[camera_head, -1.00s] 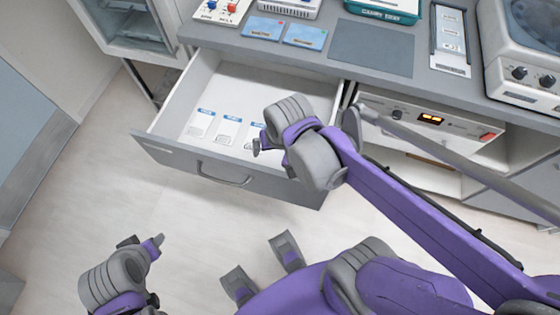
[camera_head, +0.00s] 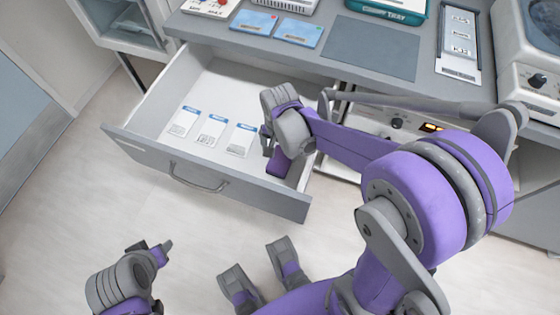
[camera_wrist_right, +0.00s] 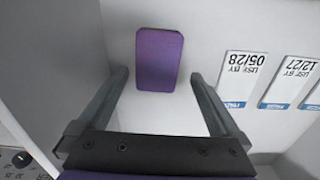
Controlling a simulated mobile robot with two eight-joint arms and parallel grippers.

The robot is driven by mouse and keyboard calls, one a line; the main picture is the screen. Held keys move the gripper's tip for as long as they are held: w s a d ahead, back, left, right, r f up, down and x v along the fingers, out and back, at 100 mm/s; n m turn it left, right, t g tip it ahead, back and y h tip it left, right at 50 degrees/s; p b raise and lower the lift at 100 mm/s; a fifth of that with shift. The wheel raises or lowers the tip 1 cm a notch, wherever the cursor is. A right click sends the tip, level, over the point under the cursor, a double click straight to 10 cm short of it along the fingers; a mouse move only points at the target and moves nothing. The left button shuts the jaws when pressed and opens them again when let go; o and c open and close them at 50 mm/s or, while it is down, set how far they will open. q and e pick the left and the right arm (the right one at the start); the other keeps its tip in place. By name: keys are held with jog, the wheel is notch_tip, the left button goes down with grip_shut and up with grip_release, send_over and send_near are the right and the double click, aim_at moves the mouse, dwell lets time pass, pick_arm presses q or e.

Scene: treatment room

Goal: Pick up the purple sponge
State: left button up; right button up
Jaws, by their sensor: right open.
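The purple sponge (camera_wrist_right: 160,60) lies flat on the pale drawer floor in the right wrist view, a rounded block close to the drawer wall. My right gripper (camera_wrist_right: 159,82) is open, its two fingers apart on either side of the lower part of the sponge in that picture; I see no contact. In the head view my right gripper (camera_head: 270,145) is over the right part of the open drawer (camera_head: 215,187) and largely hides the sponge there. My left gripper (camera_head: 152,250) is in front of the drawer, away from the sponge; its jaw opening is unclear.
Several white labelled packets, one here (camera_head: 241,140), lie left of my right gripper inside the drawer. The drawer walls stand close around it. The counter (camera_head: 245,42) above holds blue cards, a dark mat (camera_head: 370,48), a teal tray and devices. The floor at left is clear.

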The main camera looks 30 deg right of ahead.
aim_at(281, 160)
jog(key=f, duration=0.2)
jog(key=f+b, duration=0.1)
jog(key=f, duration=0.1)
jog(key=shift+s+d+f, duration=0.1)
jog(key=shift+s+f, duration=0.1)
jog(key=shift+f, duration=0.05)
jog(key=shift+c, duration=0.2)
jog(key=c, duration=1.1)
notch_tip(281, 160, up, 10)
jog(key=shift+r+p, duration=0.1)
jog(key=shift+p, duration=1.15)
